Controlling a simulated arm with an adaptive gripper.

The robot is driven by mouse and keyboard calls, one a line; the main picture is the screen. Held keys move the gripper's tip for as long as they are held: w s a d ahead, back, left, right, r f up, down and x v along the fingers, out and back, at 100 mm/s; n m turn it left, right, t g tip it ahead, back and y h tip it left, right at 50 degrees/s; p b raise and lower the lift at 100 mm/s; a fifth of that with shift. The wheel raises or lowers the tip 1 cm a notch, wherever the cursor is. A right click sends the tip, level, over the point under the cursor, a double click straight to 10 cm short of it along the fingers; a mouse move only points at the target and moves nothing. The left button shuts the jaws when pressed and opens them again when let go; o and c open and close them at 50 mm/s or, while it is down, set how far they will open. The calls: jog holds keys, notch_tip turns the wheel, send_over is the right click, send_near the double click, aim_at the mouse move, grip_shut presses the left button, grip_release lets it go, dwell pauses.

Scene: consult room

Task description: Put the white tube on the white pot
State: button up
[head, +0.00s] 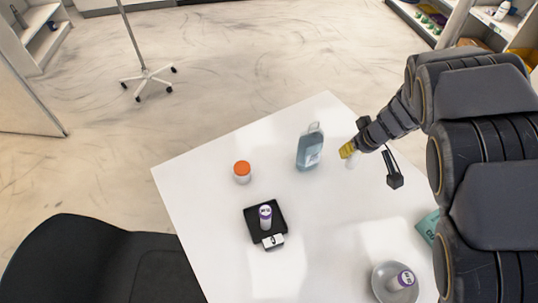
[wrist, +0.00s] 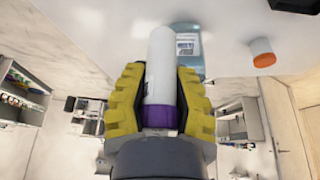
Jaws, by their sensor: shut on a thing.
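My gripper (wrist: 160,78) has its yellow fingers shut on a white tube (wrist: 161,62) with a purple end. In the head view my gripper (head: 350,149) is raised at the table's right back side, right of the blue bottle; a pale bit of the tube shows under it. A white pot with an orange lid (head: 242,172) stands upright on the table, well left of my gripper and apart from it. The orange lid also shows at the upper right in the wrist view (wrist: 263,53). The pot's lid looks clear.
A clear blue bottle (head: 310,149) stands between my gripper and the pot. A grey dish (head: 381,287) with another purple-topped tube is at front right. A teal packet (head: 428,226) lies at the right edge.

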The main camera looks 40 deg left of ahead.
jog(key=s+a+r+n+g+y, duration=0.1)
jog(key=s+a+r+n, duration=0.2)
jog(key=s+a, duration=0.55)
jog(key=s+a+r+n+g, duration=0.1)
jog(key=s+a+r+n, duration=0.3)
jog(key=s, duration=0.7)
jog(key=m, duration=0.2)
send_over(240, 165)
notch_tip(240, 165, down, 10)
jog(key=shift+s+d+f, duration=0.1)
jog(key=shift+d+f, duration=0.05)
jog(key=shift+f, duration=0.05)
jog(key=shift+a+f, duration=0.2)
jog(key=shift+f, duration=1.6)
jog(key=o, duration=0.8)
jog(key=shift+f, duration=0.1)
